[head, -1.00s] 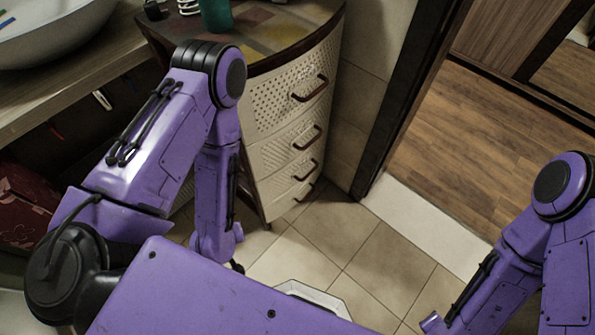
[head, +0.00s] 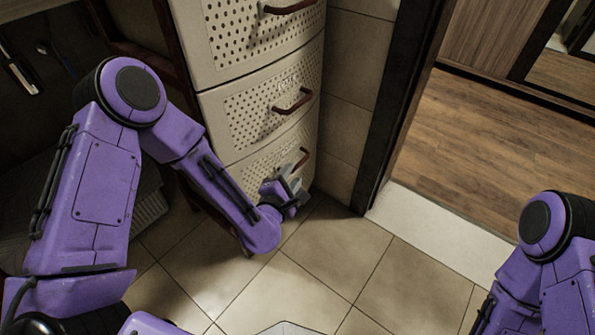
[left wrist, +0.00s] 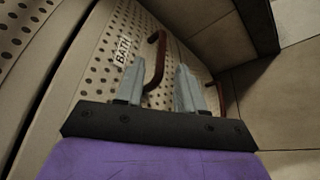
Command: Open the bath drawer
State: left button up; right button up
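The cream cabinet has perforated drawers with dark red handles. In the left wrist view, the bath drawer (left wrist: 105,35) shows its "BATH" label, with its handle (left wrist: 157,60) beside it. In the head view, a small label shows on the middle visible drawer (head: 245,115), above its handle (head: 293,101); its text is too small to read. The drawers look shut. My left gripper (head: 288,187) is low in front of the cabinet. In the left wrist view its fingers (left wrist: 159,72) are apart and empty, with the bath handle appearing between and beyond them. Contact is not visible. My right gripper is out of view.
A lower drawer's handle (head: 304,158) is close to my left gripper in the head view. A dark door frame (head: 385,130) stands right of the cabinet, with wooden floor (head: 480,150) beyond. The tiled floor (head: 330,250) in front is clear.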

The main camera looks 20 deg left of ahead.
aim_at(297, 168)
pick_arm(q)
jog(key=b+x, duration=0.1)
jog(key=x, duration=0.4)
jog(key=shift+f, duration=0.2)
jog(key=shift+w, duration=0.45)
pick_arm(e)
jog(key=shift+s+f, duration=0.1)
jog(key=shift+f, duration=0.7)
pick_arm(q)
grip_shut()
jog(key=shift+d, duration=0.1)
